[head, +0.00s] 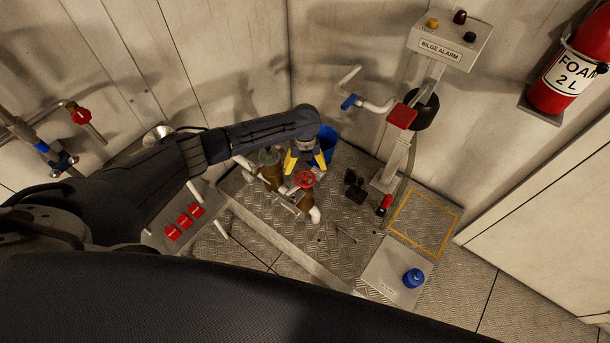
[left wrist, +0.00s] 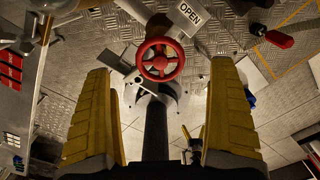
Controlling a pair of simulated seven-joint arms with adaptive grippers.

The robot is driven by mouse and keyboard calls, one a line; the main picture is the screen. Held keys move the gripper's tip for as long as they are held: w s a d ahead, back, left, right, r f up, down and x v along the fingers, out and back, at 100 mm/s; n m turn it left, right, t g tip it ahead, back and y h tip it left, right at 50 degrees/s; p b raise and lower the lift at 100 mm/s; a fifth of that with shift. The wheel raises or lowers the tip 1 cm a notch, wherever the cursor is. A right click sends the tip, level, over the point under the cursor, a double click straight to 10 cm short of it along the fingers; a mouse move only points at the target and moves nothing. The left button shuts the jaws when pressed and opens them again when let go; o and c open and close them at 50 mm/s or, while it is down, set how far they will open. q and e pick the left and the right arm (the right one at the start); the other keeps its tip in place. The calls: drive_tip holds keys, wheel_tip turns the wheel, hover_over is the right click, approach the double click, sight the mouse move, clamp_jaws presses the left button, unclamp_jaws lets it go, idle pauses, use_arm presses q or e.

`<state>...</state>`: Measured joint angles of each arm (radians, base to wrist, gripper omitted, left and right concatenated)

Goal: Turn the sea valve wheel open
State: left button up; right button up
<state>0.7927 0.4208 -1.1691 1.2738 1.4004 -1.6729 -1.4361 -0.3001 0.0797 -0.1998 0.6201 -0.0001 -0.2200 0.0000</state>
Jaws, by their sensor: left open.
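A small red valve wheel (head: 305,179) sits on top of the pipework on the raised checker-plate platform. In the left wrist view the red wheel (left wrist: 160,60) lies ahead between the fingers, with an OPEN sign (left wrist: 189,13) beyond it. My left gripper (head: 305,162) has yellow fingers and is just above and behind the wheel in the head view. In the left wrist view the left gripper (left wrist: 160,120) is open, its fingers wide apart and nothing between them. I cannot tell that either finger touches the wheel. My right gripper is not in view.
A blue bucket (head: 327,142) stands behind my left gripper. A BILGE ALARM post (head: 437,52) rises at right. A blue-capped item (head: 413,278) sits on a pale plate. Red switches (head: 184,222) are on a panel at left.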

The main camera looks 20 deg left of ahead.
sight(305, 176)
use_arm(q)
drive_tip(key=shift+f, duration=3)
drive_tip(key=c, duration=1.6)
